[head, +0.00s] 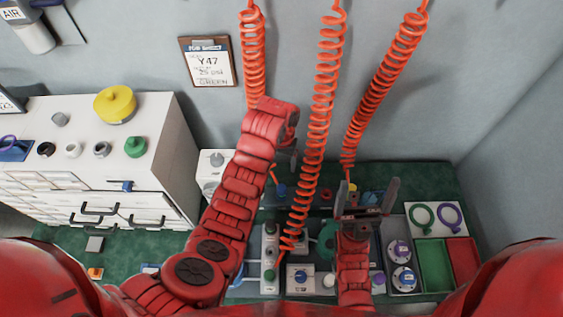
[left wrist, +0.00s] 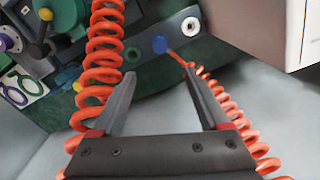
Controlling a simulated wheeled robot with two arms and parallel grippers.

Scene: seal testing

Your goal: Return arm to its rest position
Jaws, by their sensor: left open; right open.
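My left arm reaches up and forward in the head view, and its gripper (head: 288,160) is mostly hidden behind the red wrist, near the back wall above the bench. In the left wrist view my left gripper (left wrist: 160,75) has its two dark fingers spread, with nothing between them. Orange coiled hoses pass close on both sides of those fingers; whether they touch cannot be told. My right gripper (head: 367,193) is open and empty above the test equipment on the green bench (head: 440,180), fingers apart and pointing up in the picture.
Three orange coiled hoses hang here: left (head: 253,55), middle (head: 322,110) and right (head: 385,75). A clipboard (head: 208,62) hangs on the wall. Green and red trays (head: 434,265) stand at right. A white drawer cabinet (head: 165,165) stands at left.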

